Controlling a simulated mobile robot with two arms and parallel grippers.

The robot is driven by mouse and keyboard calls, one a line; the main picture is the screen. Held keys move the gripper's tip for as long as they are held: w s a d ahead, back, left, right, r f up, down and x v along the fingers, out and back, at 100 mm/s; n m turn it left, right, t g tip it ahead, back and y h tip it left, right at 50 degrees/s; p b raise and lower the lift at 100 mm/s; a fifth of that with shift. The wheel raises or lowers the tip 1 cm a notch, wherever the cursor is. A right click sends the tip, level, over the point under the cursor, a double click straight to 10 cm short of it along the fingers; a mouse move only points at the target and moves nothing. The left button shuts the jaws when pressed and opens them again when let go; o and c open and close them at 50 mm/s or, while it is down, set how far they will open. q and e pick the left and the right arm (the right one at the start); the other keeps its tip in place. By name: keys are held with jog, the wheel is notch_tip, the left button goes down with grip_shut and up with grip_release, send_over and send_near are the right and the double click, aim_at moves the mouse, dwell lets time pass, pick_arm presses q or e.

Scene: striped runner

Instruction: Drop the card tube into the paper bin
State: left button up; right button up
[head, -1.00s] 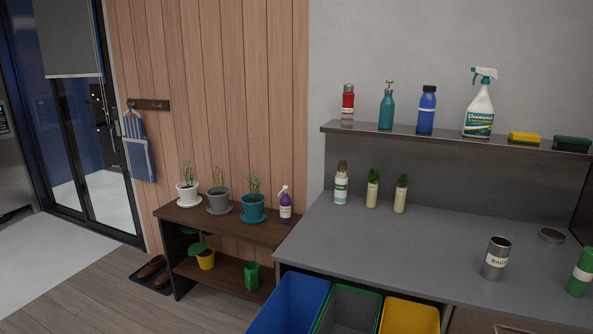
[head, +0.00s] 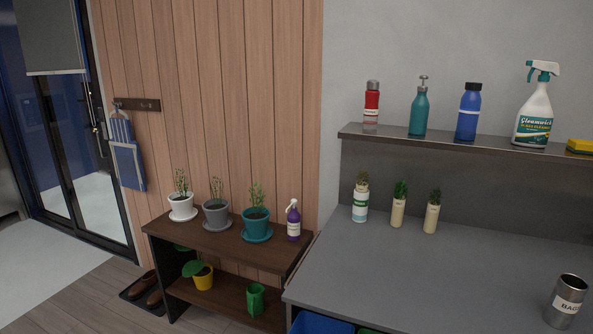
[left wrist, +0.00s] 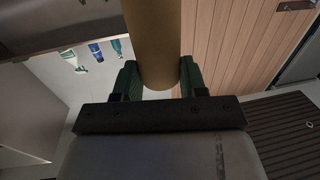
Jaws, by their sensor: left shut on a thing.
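In the left wrist view, my left gripper (left wrist: 160,80) is shut on the brown card tube (left wrist: 154,38). Its two dark green fingers sit on either side of the tube's near end, and the tube's far end runs out of the top of the picture. Neither gripper shows in the head view. At the bottom edge of the head view, only the top of a blue bin (head: 320,323) and a sliver of a green-rimmed bin (head: 368,330) show. No label on them is visible, so I cannot tell which is for paper.
A grey counter (head: 420,265) stands above and right of the bins, with a metal canister (head: 566,302) and several small planters. A dark wooden bench (head: 215,247) with potted plants stands to the left. Bottles stand on the wall shelf (head: 400,135).

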pick_arm(q)
jog(key=w+d+m+g+h+b, duration=0.1)
jog(key=w+d+m+h+b, duration=0.15)
jog(key=w+d, duration=0.65)
notch_tip(320, 180, down, 6)
jog(key=w+b, duration=0.1)
jog(key=b, duration=0.4)
jog(key=shift+a+h, duration=0.35)
jog(key=shift+a, duration=0.05)
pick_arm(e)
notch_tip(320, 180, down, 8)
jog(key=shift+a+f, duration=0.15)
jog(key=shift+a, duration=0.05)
